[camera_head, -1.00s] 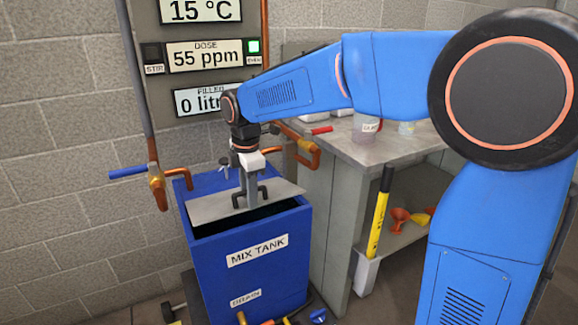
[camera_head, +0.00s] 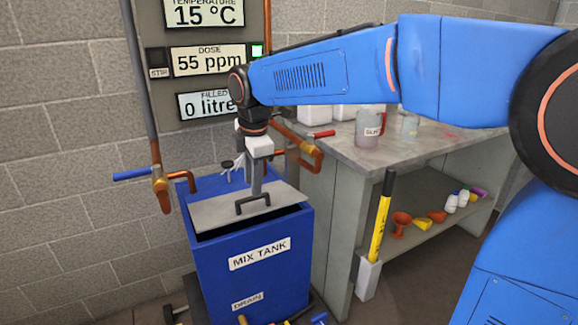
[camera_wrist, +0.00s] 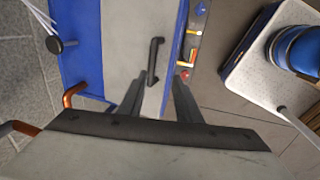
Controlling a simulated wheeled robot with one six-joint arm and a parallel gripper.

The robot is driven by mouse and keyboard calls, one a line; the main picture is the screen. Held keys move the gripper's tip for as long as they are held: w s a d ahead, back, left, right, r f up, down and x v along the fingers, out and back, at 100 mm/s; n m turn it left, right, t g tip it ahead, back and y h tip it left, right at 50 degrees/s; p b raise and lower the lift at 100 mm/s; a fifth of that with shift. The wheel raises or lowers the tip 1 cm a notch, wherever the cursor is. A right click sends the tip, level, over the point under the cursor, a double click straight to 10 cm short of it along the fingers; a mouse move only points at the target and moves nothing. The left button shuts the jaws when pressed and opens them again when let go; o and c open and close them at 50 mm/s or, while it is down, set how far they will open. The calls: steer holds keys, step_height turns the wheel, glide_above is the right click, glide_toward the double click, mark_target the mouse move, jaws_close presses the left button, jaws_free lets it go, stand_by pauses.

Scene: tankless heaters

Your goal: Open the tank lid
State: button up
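The blue mix tank (camera_head: 245,275) stands against the wall. Its lid (camera_head: 215,211), a grey plate, is slightly raised at the front, with a narrow dark gap above the tank's front rim. The lid also shows in the wrist view (camera_wrist: 121,40). A black bar handle (camera_head: 253,204) is on the lid; in the wrist view the handle (camera_wrist: 154,60) lies just beyond the fingertips. My gripper (camera_head: 256,188) is over the lid behind the handle. In the wrist view my gripper (camera_wrist: 157,95) has its fingers apart with nothing between them. Any contact with the lid cannot be told.
A panel of displays (camera_head: 207,60) hangs above the tank. Copper pipes with a blue-handled valve (camera_head: 158,180) are at left, and a red-handled valve (camera_head: 310,140) at right. A workbench (camera_head: 365,155) stands close on the right. A yellow-handled tool (camera_head: 380,220) leans before it.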

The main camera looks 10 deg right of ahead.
step_height(320, 180, up, 8)
steer(key=s, duration=0.2)
steer(key=s+d+f+m, duration=0.1)
steer(key=s+d+m, duration=0.3)
steer(key=d, duration=0.4)
steer(key=shift+f+m+t, duration=0.3)
steer(key=shift+f, duration=0.05)
steer(key=shift+s+d, duration=0.1)
